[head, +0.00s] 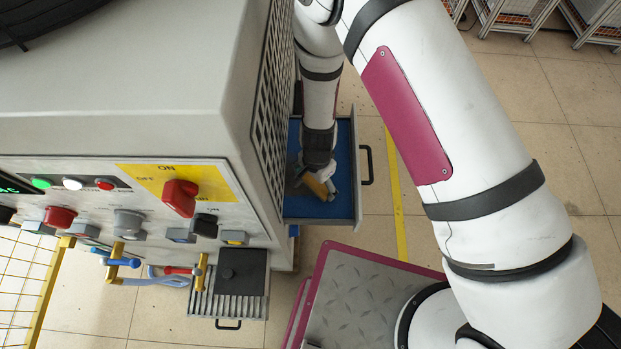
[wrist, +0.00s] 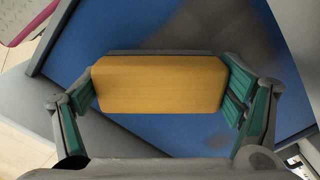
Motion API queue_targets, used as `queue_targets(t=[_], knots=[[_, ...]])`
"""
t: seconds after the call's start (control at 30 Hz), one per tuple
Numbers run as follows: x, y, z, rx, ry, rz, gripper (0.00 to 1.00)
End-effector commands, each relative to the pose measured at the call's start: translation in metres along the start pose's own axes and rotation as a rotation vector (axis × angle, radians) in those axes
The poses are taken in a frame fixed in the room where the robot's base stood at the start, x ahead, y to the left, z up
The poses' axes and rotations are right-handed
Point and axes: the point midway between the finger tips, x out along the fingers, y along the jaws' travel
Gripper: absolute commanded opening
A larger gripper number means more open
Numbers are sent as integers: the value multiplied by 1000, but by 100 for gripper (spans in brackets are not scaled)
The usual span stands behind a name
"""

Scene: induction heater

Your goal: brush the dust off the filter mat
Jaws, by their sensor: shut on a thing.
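The filter mat (head: 343,205) is a blue sheet lying in a grey pull-out drawer (head: 322,221) on the side of the heater; it fills much of the wrist view (wrist: 110,35). My gripper (wrist: 160,88) is shut on the brush (wrist: 160,75), a yellow-brown block held between the green finger pads. In the head view the brush (head: 315,187) is over the mat. Its bristles are hidden, so contact with the mat cannot be told.
The heater cabinet (head: 120,80) with its perforated side stands left of the drawer. Its front panel carries a red switch (head: 180,197) and several knobs. A ribbed lower tray (head: 229,303) juts out below. The drawer handle (head: 368,165) faces right, towards open tiled floor.

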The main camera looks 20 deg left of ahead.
Motion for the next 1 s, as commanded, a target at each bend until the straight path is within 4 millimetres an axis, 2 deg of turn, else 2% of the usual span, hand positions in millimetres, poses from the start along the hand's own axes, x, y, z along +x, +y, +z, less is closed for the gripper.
queue_targets(t=[1.0], knots=[[1,41,-43,5,3,0,61]])
